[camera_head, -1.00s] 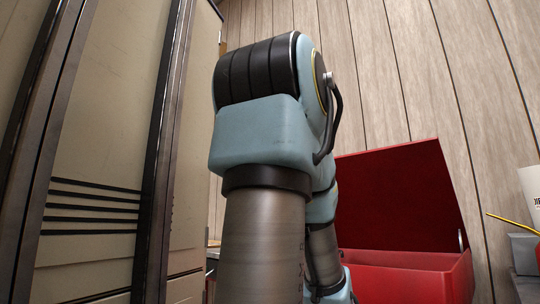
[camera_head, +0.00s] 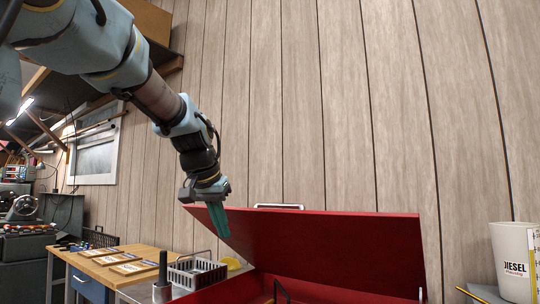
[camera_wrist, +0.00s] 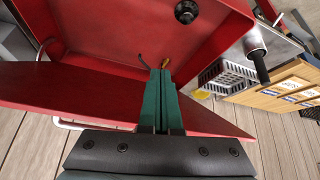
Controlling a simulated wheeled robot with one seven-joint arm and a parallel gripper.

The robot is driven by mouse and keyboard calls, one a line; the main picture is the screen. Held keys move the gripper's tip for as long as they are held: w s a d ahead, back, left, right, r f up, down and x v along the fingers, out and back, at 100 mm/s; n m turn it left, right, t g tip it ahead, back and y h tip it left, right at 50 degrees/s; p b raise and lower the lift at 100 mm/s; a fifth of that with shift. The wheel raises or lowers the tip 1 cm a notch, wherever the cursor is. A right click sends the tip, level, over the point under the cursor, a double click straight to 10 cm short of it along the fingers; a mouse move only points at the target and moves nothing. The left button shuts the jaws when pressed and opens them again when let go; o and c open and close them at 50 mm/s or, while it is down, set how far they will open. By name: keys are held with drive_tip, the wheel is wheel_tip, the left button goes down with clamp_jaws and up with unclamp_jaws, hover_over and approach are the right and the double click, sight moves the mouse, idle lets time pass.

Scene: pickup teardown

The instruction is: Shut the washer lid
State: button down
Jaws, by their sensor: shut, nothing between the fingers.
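The red washer lid (camera_head: 330,245) stands open, tilted up above the red washer basin, with a silver handle (camera_head: 279,206) on its upper edge. My gripper (camera_head: 218,222) has green fingers, shut and empty, pointing down at the lid's upper left corner. In the wrist view the shut fingers (camera_wrist: 160,75) reach across the red lid panel (camera_wrist: 75,92) toward the open basin (camera_wrist: 120,30). I cannot tell whether they touch the lid. A black round fitting (camera_wrist: 187,11) shows inside the basin. Most of the basin is hidden in the head view.
A wooden bench (camera_head: 115,275) with trays and a grey wire basket (camera_head: 197,273) stand left of the washer. A white cup (camera_head: 512,255) and a yellow pencil-like rod are at the right. A plank wall rises close behind the lid.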

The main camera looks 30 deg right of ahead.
drive_tip(key=s+d+r+m+h+p, duration=0.1)
drive_tip(key=s+d+r+m+p, duration=0.2)
drive_tip(key=r, duration=0.6)
drive_tip(key=s+d+r+h+p, duration=0.1)
drive_tip(key=s+d+r+p, duration=0.1)
drive_tip(key=d+r, duration=0.5)
drive_tip(key=x, duration=0.2)
drive_tip(key=p+x, duration=0.1)
drive_tip(key=x, duration=0.1)
drive_tip(key=p+x, duration=0.1)
drive_tip(key=x, duration=0.2)
drive_tip(key=shift+w+a+f, duration=0.1)
drive_tip(key=shift+a, duration=0.15)
drive_tip(key=shift+s+a+f+p, duration=0.15)
drive_tip(key=shift+s+a+f, duration=0.1)
drive_tip(key=shift+a+f, duration=0.3)
drive_tip(key=shift+s+a+f+p, duration=0.15)
drive_tip(key=shift+s+a+f, duration=0.1)
drive_tip(key=shift+a+f, duration=0.3)
drive_tip(key=shift+s+f, duration=0.1)
drive_tip(key=shift+f, duration=0.35)
